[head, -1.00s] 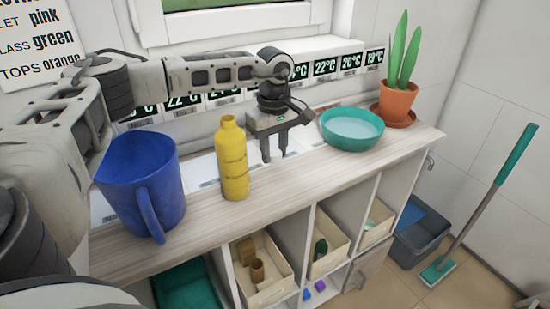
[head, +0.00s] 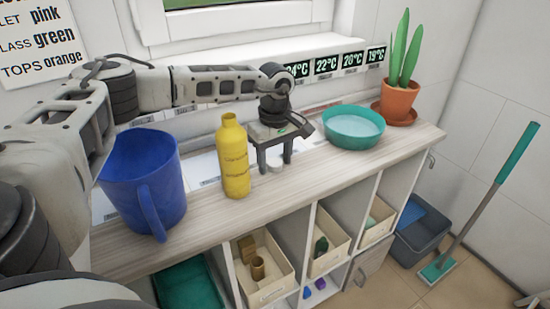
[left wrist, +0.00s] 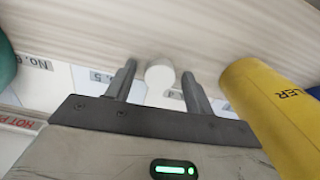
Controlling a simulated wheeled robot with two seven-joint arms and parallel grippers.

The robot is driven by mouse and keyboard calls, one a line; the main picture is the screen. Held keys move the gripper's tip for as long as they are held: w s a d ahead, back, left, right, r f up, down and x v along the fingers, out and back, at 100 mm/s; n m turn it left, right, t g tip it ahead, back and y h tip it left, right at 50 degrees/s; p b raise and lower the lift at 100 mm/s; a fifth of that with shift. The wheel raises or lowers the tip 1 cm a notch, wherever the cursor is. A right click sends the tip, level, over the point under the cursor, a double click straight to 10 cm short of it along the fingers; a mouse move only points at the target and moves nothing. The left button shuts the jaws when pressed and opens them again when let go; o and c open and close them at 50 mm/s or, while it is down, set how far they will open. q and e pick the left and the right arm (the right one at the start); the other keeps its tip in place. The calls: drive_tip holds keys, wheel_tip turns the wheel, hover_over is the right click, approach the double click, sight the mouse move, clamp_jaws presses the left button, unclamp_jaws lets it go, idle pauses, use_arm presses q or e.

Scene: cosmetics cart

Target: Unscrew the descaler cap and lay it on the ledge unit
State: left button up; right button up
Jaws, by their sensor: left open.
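The yellow descaler bottle (head: 234,160) stands upright on the wooden top of the ledge unit (head: 330,178), its neck bare. It also shows at the right of the left wrist view (left wrist: 275,105), with the letters "LER". A small round white cap (head: 277,168) appears to lie on the top, right of the bottle. My left gripper (head: 275,166) points down over it, open. In the left wrist view the cap (left wrist: 160,73) sits between the spread fingers, with gaps on both sides. My right gripper is out of view.
A blue jug (head: 143,180) stands left of the bottle. A teal bowl (head: 352,130) and a potted plant (head: 397,100) stand to the right. Temperature labels (head: 325,65) line the back. The front strip of the top is clear.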

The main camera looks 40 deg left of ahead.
sight(276, 162)
use_arm(q)
wheel_tip(276, 162, up, 12)
drive_tip(key=shift+r+b, duration=0.15)
drive_tip(key=shift+b, duration=0.3)
